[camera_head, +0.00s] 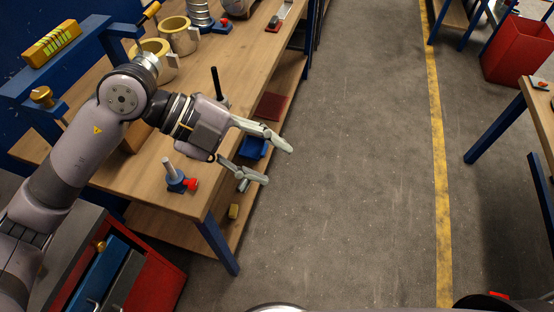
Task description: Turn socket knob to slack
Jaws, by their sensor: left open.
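A small blue socket (175,182) stands near the front edge of the wooden workbench (148,178), with an upright grey post (168,167) in it. A red knob (191,184) sticks out of its right side. My left gripper (277,165) is open and empty, its fingers spread past the bench's right edge, to the right of the knob and apart from it. A second blue socket with a red knob (225,22) stands farther back beside a silver spiral duct (199,14). I cannot read either knob's setting.
Two yellowish ring-shaped pieces (178,36) stand at the back of the bench. A blue bin (254,147) lies on the lower shelf. A red tool cabinet (150,275) is at the lower left. Open floor (350,150) lies to the right.

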